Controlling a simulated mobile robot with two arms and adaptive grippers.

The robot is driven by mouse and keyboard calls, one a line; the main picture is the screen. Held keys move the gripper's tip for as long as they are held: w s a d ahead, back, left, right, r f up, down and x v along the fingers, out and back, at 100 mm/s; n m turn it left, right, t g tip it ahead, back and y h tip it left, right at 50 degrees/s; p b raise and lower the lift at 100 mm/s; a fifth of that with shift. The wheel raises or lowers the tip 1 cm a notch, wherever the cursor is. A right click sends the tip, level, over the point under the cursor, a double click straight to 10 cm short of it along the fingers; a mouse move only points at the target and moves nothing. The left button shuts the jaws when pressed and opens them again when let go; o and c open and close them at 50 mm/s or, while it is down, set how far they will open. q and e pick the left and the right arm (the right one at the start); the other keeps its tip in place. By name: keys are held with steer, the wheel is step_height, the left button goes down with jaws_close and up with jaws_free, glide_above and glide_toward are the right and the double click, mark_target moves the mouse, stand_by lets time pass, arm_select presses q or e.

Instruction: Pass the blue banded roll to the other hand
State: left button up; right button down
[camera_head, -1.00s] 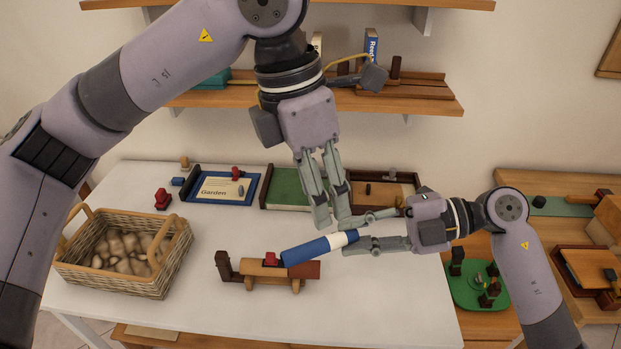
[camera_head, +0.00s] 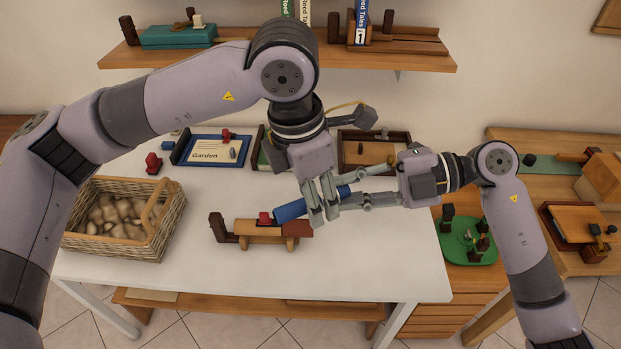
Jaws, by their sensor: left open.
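The blue banded roll (camera_head: 290,210) is held in the air over the white table, tilted with its right end higher. My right gripper (camera_head: 348,190) comes in from the right and has its fingers on either side of the roll's right end, shut on it. My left gripper (camera_head: 324,216) points down from above, open, with its fingers at the middle of the roll. These fingers hide part of the roll, including most of its pale band. I cannot tell whether they touch it.
A wooden toy stand (camera_head: 262,229) with a red block (camera_head: 265,218) is just below the roll. A wicker basket (camera_head: 150,243) stands at the left. A blue Garden tray (camera_head: 182,150) and a brown wooden tray (camera_head: 345,150) are at the back. The table's front is clear.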

arm_select(q)
steer(key=shift+f, duration=0.1)
steer(key=shift+c, duration=0.4)
jaws_close()
arm_select(e)
steer(key=c, duration=1.4)
jaws_free()
steer(key=shift+o, duration=0.2)
